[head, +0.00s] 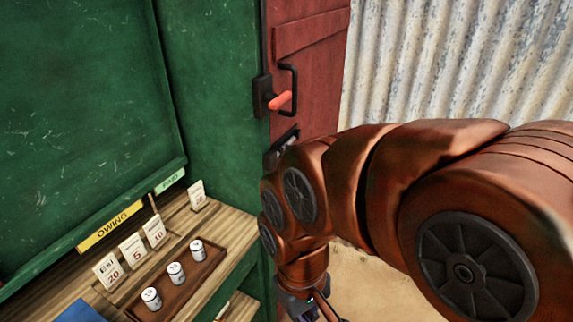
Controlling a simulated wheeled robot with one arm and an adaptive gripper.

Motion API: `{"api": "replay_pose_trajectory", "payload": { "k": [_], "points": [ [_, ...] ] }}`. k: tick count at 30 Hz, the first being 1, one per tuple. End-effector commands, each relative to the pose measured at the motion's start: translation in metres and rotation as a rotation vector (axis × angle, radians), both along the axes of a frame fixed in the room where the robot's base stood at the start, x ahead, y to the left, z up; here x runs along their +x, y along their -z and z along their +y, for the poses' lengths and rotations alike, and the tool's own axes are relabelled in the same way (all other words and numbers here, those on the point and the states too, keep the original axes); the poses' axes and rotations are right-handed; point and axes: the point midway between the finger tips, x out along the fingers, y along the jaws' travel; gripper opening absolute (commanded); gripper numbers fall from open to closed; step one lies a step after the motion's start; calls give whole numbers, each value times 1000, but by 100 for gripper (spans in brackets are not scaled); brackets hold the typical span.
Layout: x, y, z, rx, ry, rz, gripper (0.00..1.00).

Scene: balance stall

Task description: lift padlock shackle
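A dark metal fitting with a greyish part (282,147) sits on the edge of the red door, below the handle. My arm covers part of it, and I cannot tell whether it is the padlock or its hasp. No padlock shackle can be clearly made out. My gripper (305,306) is at the bottom of the head view, pointing down and cut off by the frame edge. It is well below the fitting and apart from it. Its fingertips do not show, so I cannot tell whether it is open or holding anything.
The red door (308,60) has a black pull handle and a red-handled latch (280,101). A wooden counter (232,226) at left bears a brown tray (205,267) with 3 small white-topped weights, and several price cards. A green wall (205,60) stands behind. Sandy ground shows at lower right.

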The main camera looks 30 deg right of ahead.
Motion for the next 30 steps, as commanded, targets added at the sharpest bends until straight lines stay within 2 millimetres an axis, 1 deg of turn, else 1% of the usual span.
{"api": "replay_pose_trajectory", "payload": {
  "k": [5,8,11,14,18,23,27,29,30],
  "points": [
    [1,1,2,9,8,6,0],
    [6,3,10,42,39,26,0],
    [17,4,24,107,100,60,0],
    [32,5,41,194,184,108,0],
    [58,3,60,327,317,179,0],
    [94,-2,72,486,480,259,0],
    [130,-8,72,631,629,328,0],
    [145,-11,69,693,694,357,0],
    [156,-12,65,736,739,378,0]
  ]
}}
